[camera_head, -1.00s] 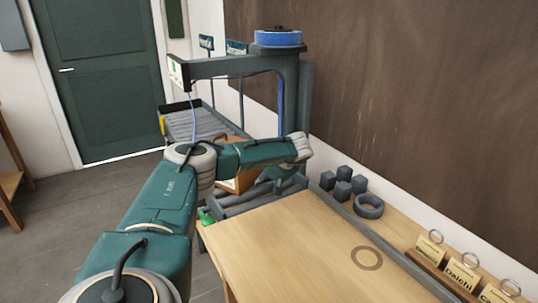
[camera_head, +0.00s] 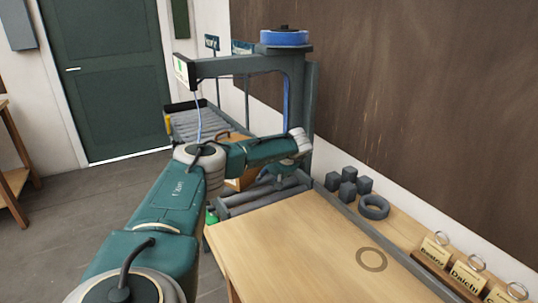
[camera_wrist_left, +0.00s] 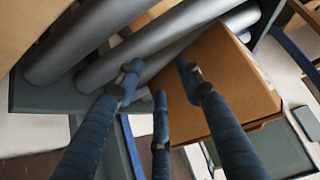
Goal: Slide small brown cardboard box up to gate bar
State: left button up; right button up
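The small brown cardboard box (camera_wrist_left: 228,82) sits at the grey rollers in the left wrist view, tilted in the picture. In the head view only a sliver of the box (camera_head: 234,184) shows behind my left forearm. My left gripper (camera_wrist_left: 160,82) has its blue fingers spread with nothing held between them. One finger lies over the box's near left edge; I cannot tell whether it touches. In the head view the left gripper (camera_head: 283,170) is low over the rollers, partly hidden by its arm. I cannot pick out the gate bar with certainty. My right gripper is not in view.
A dark arch (camera_head: 297,100) with a blue ring (camera_head: 284,37) on top stands over the rollers (camera_head: 262,195). The wooden table (camera_head: 290,245) is mostly clear. Dark cubes (camera_head: 348,183), a dark ring (camera_head: 374,207) and name tags (camera_head: 434,253) line its wall side.

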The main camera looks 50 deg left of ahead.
pick_arm(q)
jog(key=shift+w+a+b, duration=0.15)
jog(key=shift+a+b, duration=0.15)
jog(key=shift+a, duration=0.5)
jog(key=shift+w+a+b, duration=0.1)
jog(key=shift+a+b, duration=0.15)
jog(key=shift+a, duration=0.55)
jog(key=shift+a+r, duration=0.1)
jog(key=shift+a, duration=0.05)
jog(key=shift+a+r, duration=0.1)
jog(key=shift+r, duration=0.05)
jog(key=shift+r, duration=0.1)
jog(key=d+r+p, duration=0.2)
jog(key=d+p, duration=0.3)
jog(key=p, duration=0.4)
jog(key=shift+s+d+r, duration=0.2)
jog(key=shift+s+d, duration=0.2)
jog(key=shift+s, duration=0.05)
